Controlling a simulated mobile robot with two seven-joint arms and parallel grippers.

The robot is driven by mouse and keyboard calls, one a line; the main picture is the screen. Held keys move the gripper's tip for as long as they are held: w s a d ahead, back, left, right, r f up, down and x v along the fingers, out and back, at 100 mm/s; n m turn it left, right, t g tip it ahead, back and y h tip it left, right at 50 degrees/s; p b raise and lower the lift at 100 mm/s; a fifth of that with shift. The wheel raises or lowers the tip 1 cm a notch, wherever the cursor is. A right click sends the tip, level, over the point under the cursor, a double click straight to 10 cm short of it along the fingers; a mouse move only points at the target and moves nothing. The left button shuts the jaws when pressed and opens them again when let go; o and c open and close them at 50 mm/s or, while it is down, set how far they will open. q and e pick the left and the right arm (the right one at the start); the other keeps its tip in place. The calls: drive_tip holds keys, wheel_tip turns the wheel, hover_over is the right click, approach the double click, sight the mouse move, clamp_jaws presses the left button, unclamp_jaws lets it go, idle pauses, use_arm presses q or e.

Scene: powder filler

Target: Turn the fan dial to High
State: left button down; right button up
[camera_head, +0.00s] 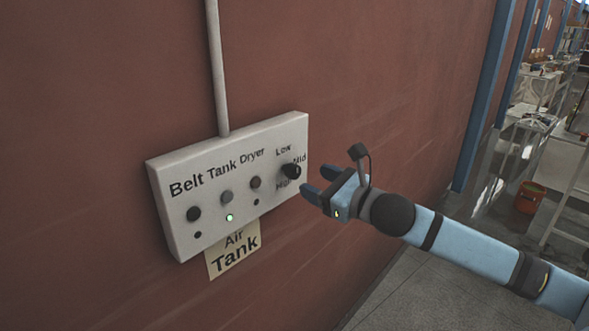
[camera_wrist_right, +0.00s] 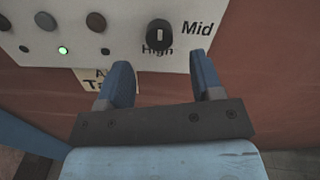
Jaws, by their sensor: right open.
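The fan dial (camera_head: 290,171) is a black knob at the right end of a white control box (camera_head: 180,232) on the wall. Low is printed above it, Mid to its right and High below it. In the right wrist view the dial (camera_wrist_right: 159,34) has a light upright mark; I cannot tell which end points to a setting. My right gripper (camera_head: 318,182) is open and empty, just right of the dial and apart from it. In the wrist view its two blue fingers (camera_wrist_right: 163,72) are spread below the dial, beneath the High label. My left gripper is out of view.
The box is labelled Belt, Tank and Dryer, with several dark buttons and a lit green lamp (camera_head: 229,217). An Air Tank sign (camera_head: 233,250) is below it. A conduit (camera_head: 217,70) runs up the red wall. An orange bucket (camera_head: 528,197) stands far right.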

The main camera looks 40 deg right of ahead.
sight(297, 173)
drive_tip(key=p+x, duration=0.1)
drive_tip(key=x, duration=0.6)
drive_tip(key=c, duration=0.9)
